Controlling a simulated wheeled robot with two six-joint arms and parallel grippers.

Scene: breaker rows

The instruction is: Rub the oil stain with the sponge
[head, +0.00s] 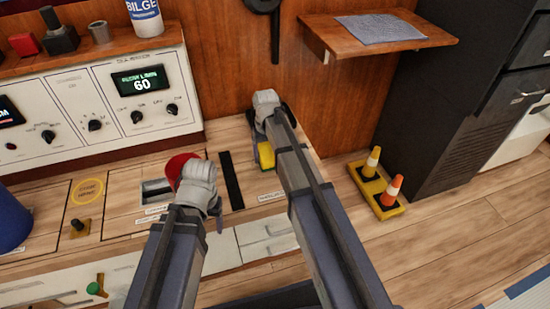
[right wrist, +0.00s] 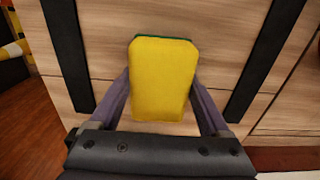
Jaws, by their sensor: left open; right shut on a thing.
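My right gripper (head: 265,150) is shut on the sponge (right wrist: 162,80), gripping it from both sides. The sponge is yellow with a thin green edge at its far end. In the head view a yellow part of the sponge (head: 266,156) shows over the wooden counter, partly hidden by my right arm. I cannot tell whether the sponge touches the wood. My left gripper (head: 214,212) is open over the counter's front, close to a red round thing (head: 178,166) that my left wrist partly covers. I cannot make out an oil stain in either view; my arms hide part of the counter.
A black strip (head: 231,180) lies on the counter between my grippers. A cream control panel (head: 100,112) with knobs and displays stands behind on the left. A wooden shelf (head: 376,36) with a grey cloth (head: 382,28) juts out at upper right. Small cones (head: 391,190) stand right of the counter.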

